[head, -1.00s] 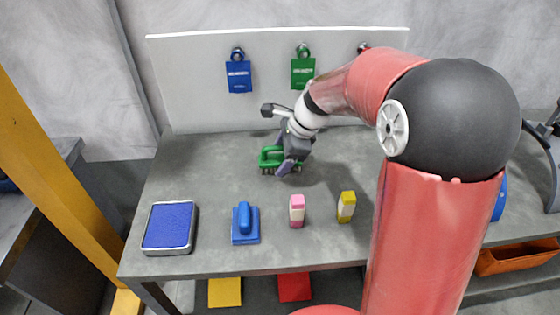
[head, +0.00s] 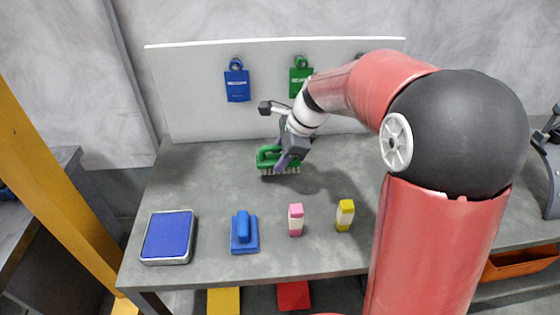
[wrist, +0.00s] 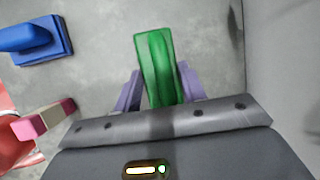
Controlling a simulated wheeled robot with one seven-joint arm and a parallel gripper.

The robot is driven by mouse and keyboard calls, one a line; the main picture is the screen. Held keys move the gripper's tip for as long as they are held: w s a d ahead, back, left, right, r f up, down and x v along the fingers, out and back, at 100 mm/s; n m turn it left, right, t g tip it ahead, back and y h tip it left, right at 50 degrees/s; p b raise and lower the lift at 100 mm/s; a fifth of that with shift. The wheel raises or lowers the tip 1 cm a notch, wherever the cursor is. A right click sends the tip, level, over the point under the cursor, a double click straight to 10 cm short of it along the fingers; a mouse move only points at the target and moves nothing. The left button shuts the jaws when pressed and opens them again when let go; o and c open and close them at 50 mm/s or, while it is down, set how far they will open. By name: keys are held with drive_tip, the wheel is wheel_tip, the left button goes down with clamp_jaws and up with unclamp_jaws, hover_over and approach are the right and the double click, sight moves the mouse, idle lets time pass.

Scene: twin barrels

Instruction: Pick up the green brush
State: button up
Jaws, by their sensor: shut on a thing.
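The green brush (head: 268,157) is at the back of the grey table, bristles pointing down. My gripper (head: 284,157) reaches it from above and to the right. In the wrist view the brush's green handle (wrist: 157,68) sits between my two purple-grey fingers (wrist: 157,92), which are shut on it. In the head view a shadow lies on the table below and right of the brush, and the bristles look a little above the surface. Part of the brush is hidden by my gripper.
In front on the table (head: 200,190) stand a blue pad in a tray (head: 168,236), a blue brush (head: 243,232), a pink-and-white block (head: 296,219) and a yellow-and-white block (head: 345,214). A white board (head: 190,110) with hanging blue (head: 237,84) and green tags (head: 299,80) rises behind.

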sight(280, 147)
wheel_tip(280, 147, up, 17)
drive_tip(key=p, duration=0.2)
drive_tip(key=shift+r, duration=0.1)
drive_tip(key=o, duration=0.4)
drive_tip(key=shift+c, duration=1.6)
